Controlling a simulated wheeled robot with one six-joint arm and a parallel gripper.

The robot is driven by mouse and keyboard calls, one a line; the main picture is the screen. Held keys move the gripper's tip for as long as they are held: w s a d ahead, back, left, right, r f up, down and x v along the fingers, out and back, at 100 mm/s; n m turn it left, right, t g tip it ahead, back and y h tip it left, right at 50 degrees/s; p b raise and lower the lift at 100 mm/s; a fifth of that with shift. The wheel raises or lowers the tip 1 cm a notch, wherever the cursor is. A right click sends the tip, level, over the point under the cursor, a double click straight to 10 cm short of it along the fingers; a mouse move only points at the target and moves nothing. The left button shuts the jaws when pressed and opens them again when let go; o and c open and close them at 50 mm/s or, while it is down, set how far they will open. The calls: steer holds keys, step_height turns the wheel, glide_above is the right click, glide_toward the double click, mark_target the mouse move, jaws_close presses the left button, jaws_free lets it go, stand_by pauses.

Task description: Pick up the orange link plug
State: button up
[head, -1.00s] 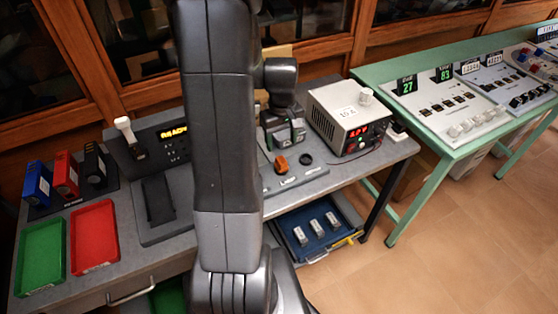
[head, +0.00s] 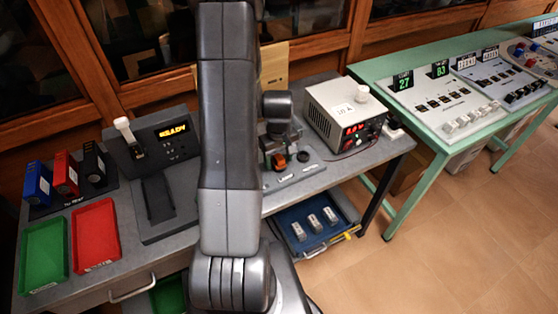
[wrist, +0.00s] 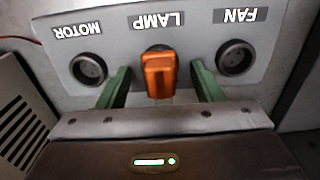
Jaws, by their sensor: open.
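The orange link plug (wrist: 159,74) stands in the LAMP socket of a grey panel (wrist: 196,43) in the wrist view. In the head view the orange plug (head: 279,161) shows on the bench, partly covered by my gripper. My gripper (wrist: 160,90) is open, with one green finger on each side of the plug and a visible gap on both sides. The MOTOR socket (wrist: 88,69) and the FAN socket (wrist: 236,57) are empty round holes on either side of the plug.
A power supply box (head: 345,112) stands right of the panel. A console with a lever and a READY display (head: 172,131) is at left, with green (head: 22,262) and red (head: 75,240) trays. An open drawer (head: 289,243) holds several grey blocks.

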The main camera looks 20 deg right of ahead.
mark_target(279, 157)
steer(key=c, duration=1.1)
step_height(279, 157, up, 10)
steer(key=shift+r+b, duration=0.1)
steer(key=shift+b, duration=0.55)
